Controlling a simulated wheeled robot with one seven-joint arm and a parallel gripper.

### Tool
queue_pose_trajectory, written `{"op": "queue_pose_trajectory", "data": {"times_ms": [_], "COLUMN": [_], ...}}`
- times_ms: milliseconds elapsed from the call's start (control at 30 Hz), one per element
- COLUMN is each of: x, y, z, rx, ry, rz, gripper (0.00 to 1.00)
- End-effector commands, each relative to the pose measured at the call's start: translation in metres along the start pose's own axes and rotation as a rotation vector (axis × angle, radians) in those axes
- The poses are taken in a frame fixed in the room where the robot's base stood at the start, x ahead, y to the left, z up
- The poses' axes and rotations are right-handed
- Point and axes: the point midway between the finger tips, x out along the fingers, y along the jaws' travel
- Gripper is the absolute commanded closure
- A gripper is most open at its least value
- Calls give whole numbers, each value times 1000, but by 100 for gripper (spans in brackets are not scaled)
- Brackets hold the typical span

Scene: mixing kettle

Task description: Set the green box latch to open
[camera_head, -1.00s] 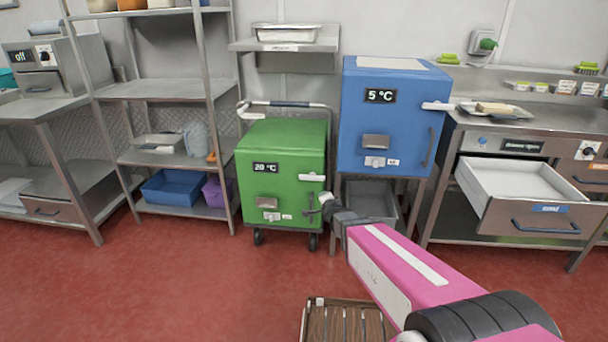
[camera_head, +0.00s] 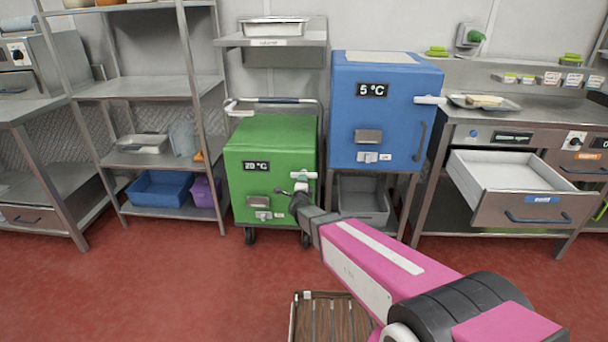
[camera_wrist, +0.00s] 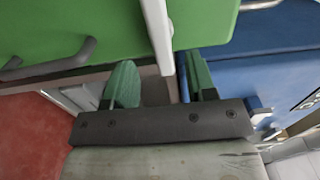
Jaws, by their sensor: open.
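The green box (camera_head: 270,150) stands on a wheeled cart and its display reads 20 °C. Its white latch (camera_head: 304,175) is at the upper right of the front, near the right edge. My gripper (camera_head: 299,190) is just below the latch, in front of the box's right edge. In the wrist view my gripper (camera_wrist: 161,82) is open, with its two green fingertips apart. The white latch bar (camera_wrist: 159,32) runs down toward the gap between them, close to the right finger. I cannot tell whether they touch. The arm hides part of the box's lower right.
A blue box (camera_head: 385,120) reading 5 °C stands right of the green box. A dark box handle (camera_wrist: 50,62) shows left of my fingers. An open drawer (camera_head: 525,190) juts out at the right. A slatted wooden item (camera_head: 330,318) lies low in front.

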Motion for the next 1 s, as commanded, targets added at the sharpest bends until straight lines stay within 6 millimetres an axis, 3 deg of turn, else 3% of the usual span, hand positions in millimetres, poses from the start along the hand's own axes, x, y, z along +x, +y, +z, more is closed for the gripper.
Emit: {"op": "queue_pose_trajectory", "data": {"times_ms": [467, 1000], "x": [49, 59], "y": [1, 0], "z": [0, 0], "rx": [-1, -1], "ry": [0, 0], "rz": [0, 0], "gripper": [49, 49]}}
